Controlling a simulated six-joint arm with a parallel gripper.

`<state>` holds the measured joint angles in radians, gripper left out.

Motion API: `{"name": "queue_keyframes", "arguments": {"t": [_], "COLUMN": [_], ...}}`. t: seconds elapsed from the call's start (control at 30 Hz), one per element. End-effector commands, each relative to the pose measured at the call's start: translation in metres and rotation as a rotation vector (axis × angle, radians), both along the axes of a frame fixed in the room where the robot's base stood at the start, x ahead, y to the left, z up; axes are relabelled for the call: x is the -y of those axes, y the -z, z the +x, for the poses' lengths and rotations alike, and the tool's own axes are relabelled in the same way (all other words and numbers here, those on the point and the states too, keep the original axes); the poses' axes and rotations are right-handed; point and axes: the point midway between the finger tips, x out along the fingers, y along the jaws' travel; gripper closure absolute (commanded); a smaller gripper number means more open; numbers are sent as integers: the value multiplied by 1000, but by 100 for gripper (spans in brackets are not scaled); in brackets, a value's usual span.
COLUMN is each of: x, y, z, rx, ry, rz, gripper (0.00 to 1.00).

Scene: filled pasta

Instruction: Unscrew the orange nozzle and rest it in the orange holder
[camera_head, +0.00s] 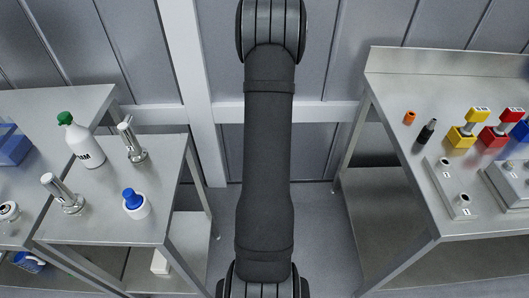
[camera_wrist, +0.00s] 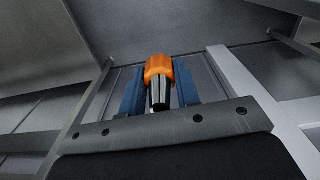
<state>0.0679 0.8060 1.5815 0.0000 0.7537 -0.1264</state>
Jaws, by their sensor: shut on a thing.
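In the wrist view my gripper (camera_wrist: 160,72) has its two blue fingers closed on the orange nozzle (camera_wrist: 158,66). The nozzle's orange top sits between the fingertips, with a shiny black and metal shank below it pointing toward the palm. The nozzle appears clear of any surface, with only wall panels and frame posts behind it. My gripper and this nozzle are not visible in the head view. A small orange cylinder (camera_head: 409,117) stands on the right table in the head view; I cannot tell whether it is the orange holder.
The right table (camera_head: 385,78) carries a small black tool (camera_head: 426,132), a yellow block (camera_head: 461,137), a red block (camera_head: 494,137) and a grey plate with holes (camera_head: 449,190). The left table holds a green-capped bottle (camera_head: 84,145) and a blue-capped bottle (camera_head: 135,204).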

Motion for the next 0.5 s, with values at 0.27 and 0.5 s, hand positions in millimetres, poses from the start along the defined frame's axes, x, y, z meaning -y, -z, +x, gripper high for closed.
{"name": "queue_keyframes", "arguments": {"t": [0.27,0.5], "x": [71,167], "y": [-26,-64], "z": [61,107], "rx": [4,4], "ry": [-83,-193], "rz": [-1,-2], "gripper": [100,100]}}
